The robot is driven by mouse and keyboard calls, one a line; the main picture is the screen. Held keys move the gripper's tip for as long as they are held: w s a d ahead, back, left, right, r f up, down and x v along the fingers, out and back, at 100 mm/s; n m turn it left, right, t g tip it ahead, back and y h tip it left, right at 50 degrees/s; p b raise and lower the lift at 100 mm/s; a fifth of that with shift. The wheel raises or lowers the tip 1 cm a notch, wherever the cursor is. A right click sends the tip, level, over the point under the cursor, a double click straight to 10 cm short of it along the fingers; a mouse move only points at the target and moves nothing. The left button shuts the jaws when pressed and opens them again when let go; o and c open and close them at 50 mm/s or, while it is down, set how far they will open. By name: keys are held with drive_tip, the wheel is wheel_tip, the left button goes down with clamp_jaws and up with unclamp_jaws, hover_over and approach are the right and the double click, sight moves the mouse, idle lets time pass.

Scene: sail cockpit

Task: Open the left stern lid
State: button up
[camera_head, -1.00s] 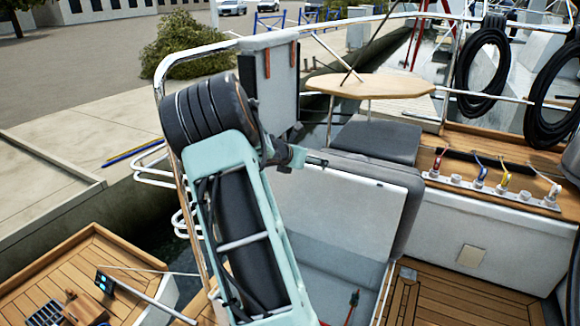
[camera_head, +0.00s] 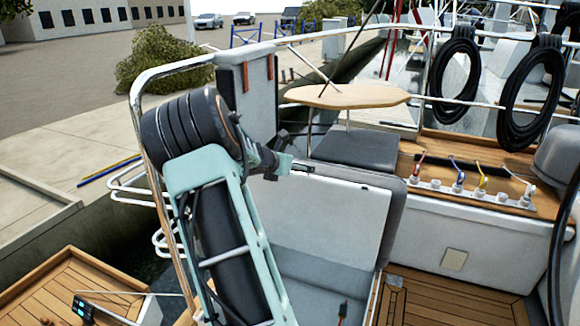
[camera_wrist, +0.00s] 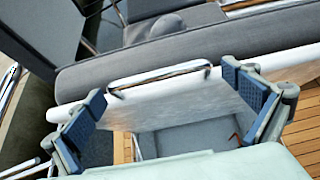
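The left stern lid (camera_head: 330,225) stands raised and tilted back in the head view, its pale underside showing and a grey cushion along its edge. Below it the grey inside of the locker (camera_head: 310,275) is exposed. In the wrist view the lid's white edge (camera_wrist: 240,70) carries a metal bar handle (camera_wrist: 160,75), with the cushion beyond. My gripper (camera_wrist: 163,82) is open, its two blue-padded fingers spread at either side of the handle. Nothing is seen between the pads except the view of the handle; contact cannot be told. In the head view my gripper (camera_head: 300,168) is near the lid's upper left edge.
A steel rail (camera_head: 140,130) curves round behind my arm. A wooden table (camera_head: 345,95) and a grey seat (camera_head: 355,148) stand behind the lid. Coloured rope clutches (camera_head: 470,190) line the white coaming at right. Teak floor (camera_head: 440,300) is clear at lower right.

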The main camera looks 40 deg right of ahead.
drive_tip(key=v, duration=1.2)
drive_tip(key=shift+s, duration=0.1)
